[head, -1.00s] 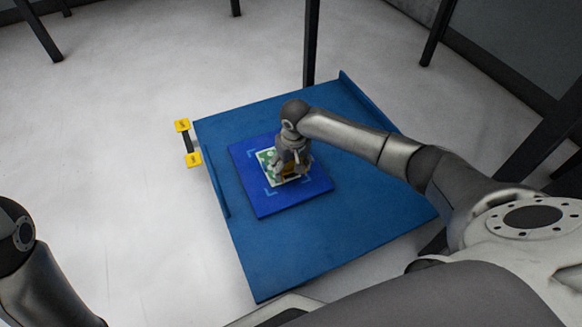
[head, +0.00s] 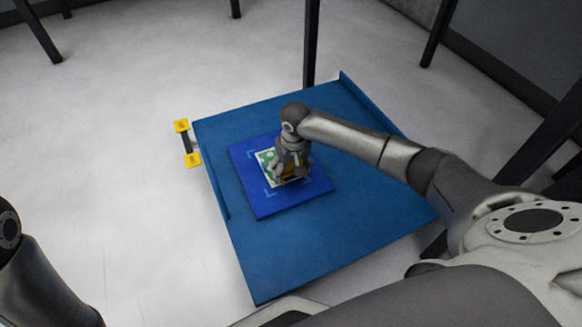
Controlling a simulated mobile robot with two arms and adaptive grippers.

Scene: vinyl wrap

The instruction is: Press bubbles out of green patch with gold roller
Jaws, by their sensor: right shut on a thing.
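The green patch (head: 267,164), white-edged with green bubble-like spots, lies on a dark blue board (head: 262,204). My right gripper (head: 289,177) points down over the right part of the patch and hides that part. It is shut on the gold roller (head: 292,180), of which only a small gold piece shows below the fingers. The roller is at or just above the patch surface; I cannot tell whether it touches. My left arm is at the lower left edge, and its gripper is outside the picture.
The board lies on a blue table (head: 290,262) with raised rims at its left and far right. A yellow-ended, dumbbell-like object (head: 186,143) is beyond the table's left edge. Dark posts (head: 311,45) stand behind. The table's front is clear.

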